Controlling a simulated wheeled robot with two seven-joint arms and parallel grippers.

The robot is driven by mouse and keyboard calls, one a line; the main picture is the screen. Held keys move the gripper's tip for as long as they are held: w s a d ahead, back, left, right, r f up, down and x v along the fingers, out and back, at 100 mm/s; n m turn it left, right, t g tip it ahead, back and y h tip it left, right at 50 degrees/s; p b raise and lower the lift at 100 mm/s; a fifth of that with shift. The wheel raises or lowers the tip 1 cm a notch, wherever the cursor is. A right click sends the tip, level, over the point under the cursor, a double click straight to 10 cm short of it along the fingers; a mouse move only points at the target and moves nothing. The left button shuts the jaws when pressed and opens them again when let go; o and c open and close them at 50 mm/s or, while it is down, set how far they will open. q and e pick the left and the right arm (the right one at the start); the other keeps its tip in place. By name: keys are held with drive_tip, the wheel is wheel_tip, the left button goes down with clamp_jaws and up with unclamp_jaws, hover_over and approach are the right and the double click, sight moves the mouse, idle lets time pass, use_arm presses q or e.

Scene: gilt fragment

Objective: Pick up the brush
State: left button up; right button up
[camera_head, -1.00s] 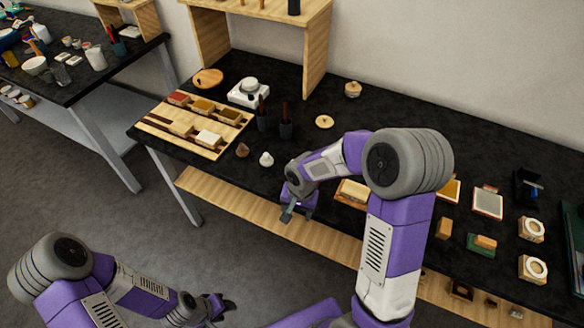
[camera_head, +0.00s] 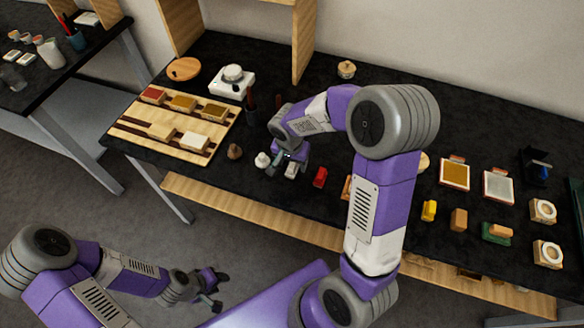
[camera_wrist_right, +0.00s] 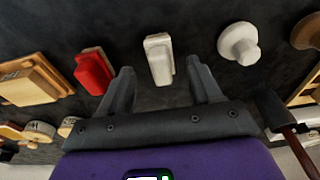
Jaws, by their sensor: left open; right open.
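Dark red handles, which look like brush handles (camera_head: 251,99), stand by the far side of my right forearm; a dark red handle (camera_wrist_right: 298,143) also shows at the right edge of the wrist view. I cannot tell for sure which thing is the brush. My right gripper (camera_head: 281,167) is open and empty, low over the front of the black table. In the wrist view, a small white block (camera_wrist_right: 158,58) lies ahead, between the lines of the open fingers (camera_wrist_right: 163,82). My left gripper (camera_head: 217,288) is open and empty, off the table at lower left.
A red block (camera_head: 320,177) lies right of the white one, and a white knob-shaped piece (camera_head: 262,160) lies left of it. A wooden tray (camera_head: 216,141) with coloured blocks sits at left. Framed pads and several small blocks fill the right. Bare table (camera_head: 430,115) shows at the back.

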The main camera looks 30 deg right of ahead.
sight(292, 164)
drive_tip(key=f, duration=0.2)
drive_tip(key=shift+w+d+f, duration=0.15)
drive_tip(key=shift+w+f, duration=0.1)
drive_tip(key=shift+f, duration=0.05)
drive_tip(key=c, duration=1.1)
drive_tip(key=shift+r, duration=0.15)
drive_tip(key=shift+c, duration=0.2)
wheel_tip(292, 164, up, 10)
drive_tip(key=shift+f+p, duration=0.1)
drive_tip(key=shift+p, duration=0.75)
